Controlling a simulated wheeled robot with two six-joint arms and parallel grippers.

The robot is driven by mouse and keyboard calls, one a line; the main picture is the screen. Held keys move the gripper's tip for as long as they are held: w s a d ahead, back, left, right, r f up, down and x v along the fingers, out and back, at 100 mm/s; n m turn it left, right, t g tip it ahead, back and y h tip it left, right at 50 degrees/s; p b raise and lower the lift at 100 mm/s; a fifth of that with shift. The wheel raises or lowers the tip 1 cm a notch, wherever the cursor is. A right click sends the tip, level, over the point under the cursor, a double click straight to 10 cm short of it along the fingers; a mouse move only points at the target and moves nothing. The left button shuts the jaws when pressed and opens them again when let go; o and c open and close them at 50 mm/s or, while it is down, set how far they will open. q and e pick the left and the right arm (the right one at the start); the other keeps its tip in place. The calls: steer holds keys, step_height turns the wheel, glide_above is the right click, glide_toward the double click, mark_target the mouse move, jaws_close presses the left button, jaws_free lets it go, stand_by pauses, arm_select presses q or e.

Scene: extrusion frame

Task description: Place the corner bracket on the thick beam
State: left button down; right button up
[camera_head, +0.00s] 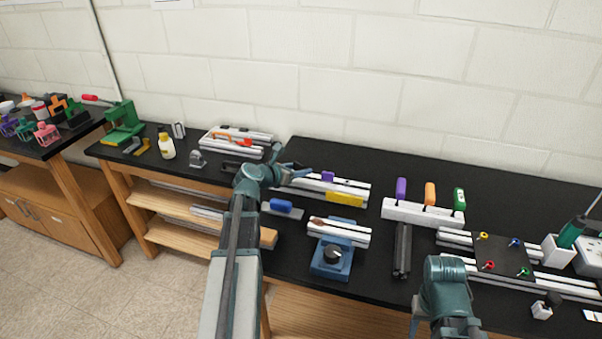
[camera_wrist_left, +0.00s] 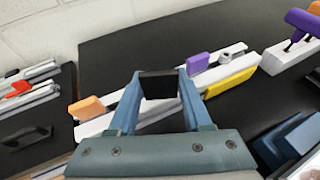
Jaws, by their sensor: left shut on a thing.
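My left gripper (camera_head: 301,173) reaches over the black table at the centre of the head view. In the left wrist view its fingers (camera_wrist_left: 159,82) are shut on a dark, block-like piece (camera_wrist_left: 160,87). I cannot tell for certain whether this is the corner bracket. The held piece is above or in front of a pale double beam (camera_wrist_left: 207,78), which carries orange, purple and yellow parts; contact is unclear. The same beam shows in the head view (camera_head: 314,186). I cannot tell which beam is the thick one.
A grey bracket-like part (camera_head: 197,159) stands on the left table. A blue fixture (camera_head: 331,258), a black bar (camera_head: 402,250) and a white rack with coloured handles (camera_head: 423,214) stand to the right. The table's back middle is clear.

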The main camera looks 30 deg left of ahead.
mark_target(300, 179)
arm_select(q)
steer(key=shift+w+a, duration=0.2)
steer(key=shift+w, duration=0.15)
steer(key=shift+w+a+f+b, duration=0.2)
steer(key=shift+w+a, duration=0.1)
steer(key=shift+w, duration=0.2)
steer(key=shift+w+a+f+b, duration=0.15)
steer(key=shift+w+a, duration=0.15)
steer(key=shift+w, duration=0.2)
steer(key=f+b, duration=0.3)
steer(key=shift+s+d+f, duration=0.1)
steer(key=shift+s+d, duration=0.05)
steer(key=shift+s, duration=0.1)
steer(key=shift+w, duration=0.1)
steer(key=c, duration=0.8)
jaws_free()
steer(key=o, duration=0.5)
steer(key=shift+c, duration=0.2)
